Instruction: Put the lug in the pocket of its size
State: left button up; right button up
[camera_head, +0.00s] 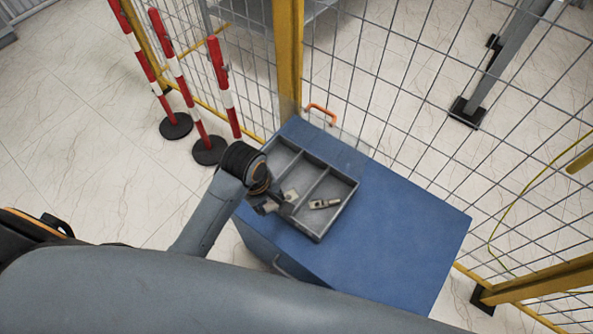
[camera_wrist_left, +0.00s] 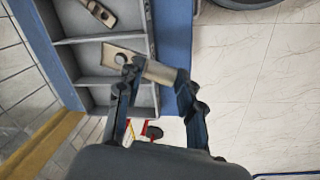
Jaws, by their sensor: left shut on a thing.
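My left gripper (camera_head: 272,204) is shut on a metal lug (camera_head: 291,195) at the near-left side of the grey tray (camera_head: 318,236). In the left wrist view the gripper (camera_wrist_left: 156,76) grips the lug (camera_wrist_left: 150,68) across its barrel. Its flat end with a hole reaches over the tray's middle pocket, and its barrel end is over the tray's rim. I cannot tell its exact height. Another lug (camera_head: 325,203) lies in the right pocket and also shows in the left wrist view (camera_wrist_left: 98,12). My right gripper is not in view.
The tray stands on a blue cabinet (camera_head: 400,225), whose right part of the top is clear. A wire mesh fence (camera_head: 400,90) with a yellow post (camera_head: 288,60) stands close behind. Red-and-white posts (camera_head: 180,75) stand on the floor at the left.

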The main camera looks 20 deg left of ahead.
pick_arm(q)
jog(key=w+f, duration=0.2)
jog(key=w, duration=0.1)
jog(key=w+f, duration=0.3)
jog(key=w, duration=0.1)
jog(key=w+f+b, duration=0.1)
jog(key=w+f, duration=0.2)
jog(key=w, duration=0.1)
jog(key=shift+w+d, duration=0.15)
jog(key=shift+d, duration=0.1)
jog(key=shift+w+f, duration=0.6)
jog(key=shift+f, duration=0.15)
jog(key=shift+f+b, duration=0.3)
jog(key=shift+f, duration=1.1)
jog(key=shift+f, duration=0.15)
jog(key=o, duration=1.2)
jog(key=r, duration=0.4)
jog(key=s+a+r+p, duration=0.1)
jog(key=r, duration=0.7)
jog(key=shift+s+a+r, duration=0.1)
jog(key=shift+s+a, duration=0.05)
jog(key=shift+s, duration=0.1)
